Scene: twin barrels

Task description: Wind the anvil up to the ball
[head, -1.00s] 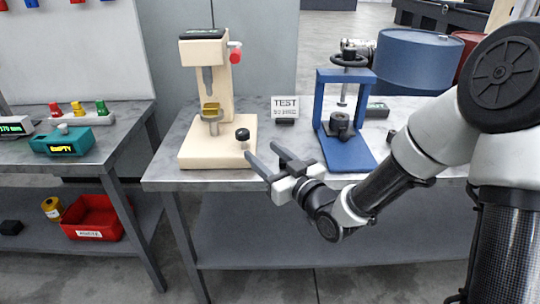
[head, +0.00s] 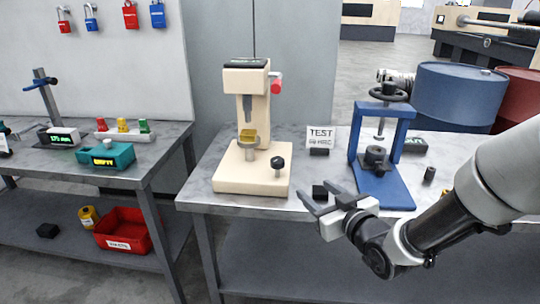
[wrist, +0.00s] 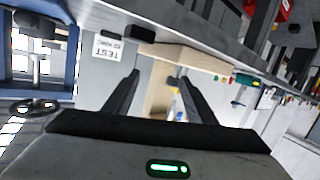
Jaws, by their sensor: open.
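The cream hardness tester (head: 253,172) stands on the middle bench in the head view. Its anvil (head: 248,148) is a grey cup-shaped piece on a post, with a yellow piece on it. The indenter (head: 249,108) hangs above with a visible gap; the ball itself is too small to make out. A black knob (head: 277,163) sits at the base's right, and a red knob (head: 276,83) is on the head's right side. My gripper (head: 312,198) is open and empty, in front of the bench edge, right of and lower than the tester. In the wrist view the fingers (wrist: 155,90) are apart, with the tester (wrist: 185,65) beyond.
A blue press (head: 380,160) and a TEST sign (head: 321,137) stand right of the tester, with a small black block (head: 320,191) near the bench edge. A left bench holds a teal EMPTY box (head: 105,157); a red bin (head: 123,230) is on its shelf. Barrels stand behind.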

